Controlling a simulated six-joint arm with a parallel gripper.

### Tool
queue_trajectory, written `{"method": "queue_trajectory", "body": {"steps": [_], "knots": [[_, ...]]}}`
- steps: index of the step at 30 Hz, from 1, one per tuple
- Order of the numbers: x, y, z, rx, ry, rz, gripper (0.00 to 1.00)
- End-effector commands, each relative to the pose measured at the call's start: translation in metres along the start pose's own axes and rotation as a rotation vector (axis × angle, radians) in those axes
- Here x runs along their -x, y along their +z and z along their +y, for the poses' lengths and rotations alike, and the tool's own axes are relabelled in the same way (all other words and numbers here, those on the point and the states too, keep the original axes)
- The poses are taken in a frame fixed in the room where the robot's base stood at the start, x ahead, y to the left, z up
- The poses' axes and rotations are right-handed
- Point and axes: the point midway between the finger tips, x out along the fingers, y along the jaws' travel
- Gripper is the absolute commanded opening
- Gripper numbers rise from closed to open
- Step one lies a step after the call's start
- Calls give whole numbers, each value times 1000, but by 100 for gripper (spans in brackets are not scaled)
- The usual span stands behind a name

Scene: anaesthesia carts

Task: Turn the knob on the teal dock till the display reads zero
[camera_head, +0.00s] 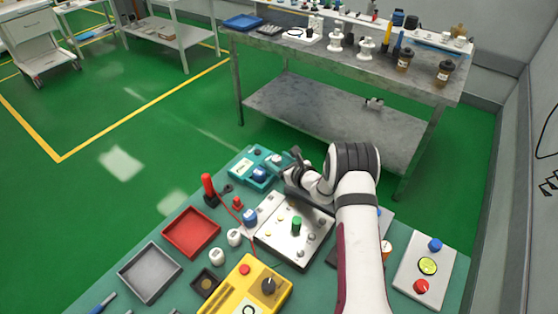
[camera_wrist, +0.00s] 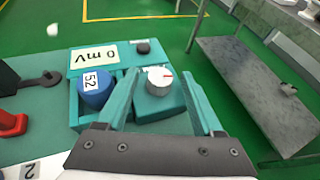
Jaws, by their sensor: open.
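The teal dock (camera_head: 248,183) sits at the far edge of the green bench. In the wrist view, the dock (camera_wrist: 77,121) carries a pale plate (camera_wrist: 94,57) with characters that look like an inverted "0 mV". A blue cylinder (camera_wrist: 92,94) with a white number label stands in it. My gripper (camera_wrist: 160,74) is open, with one teal finger on each side of the knob. I cannot tell whether the fingers touch it. In the head view, my gripper (camera_head: 296,160) is partly hidden.
A white panel (camera_head: 278,238) with a green knob lies close to my arm. A red tray (camera_head: 191,231), a grey tray (camera_head: 150,272) and a yellow meter (camera_head: 262,268) stand nearer. A red upright handle (camera_head: 208,187) is left of the dock. A grey workbench (camera_head: 262,46) stands behind.

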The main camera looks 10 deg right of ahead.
Motion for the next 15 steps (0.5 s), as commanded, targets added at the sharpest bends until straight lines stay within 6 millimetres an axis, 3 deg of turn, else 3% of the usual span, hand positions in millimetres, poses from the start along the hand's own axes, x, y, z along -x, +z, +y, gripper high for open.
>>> {"method": "queue_trajectory", "body": {"steps": [4,7,15], "knots": [[4,0,0,-1,-1,1,68],[19,0,-1,-2,-2,1,68],[98,0,-2,-3,-4,1,68]]}}
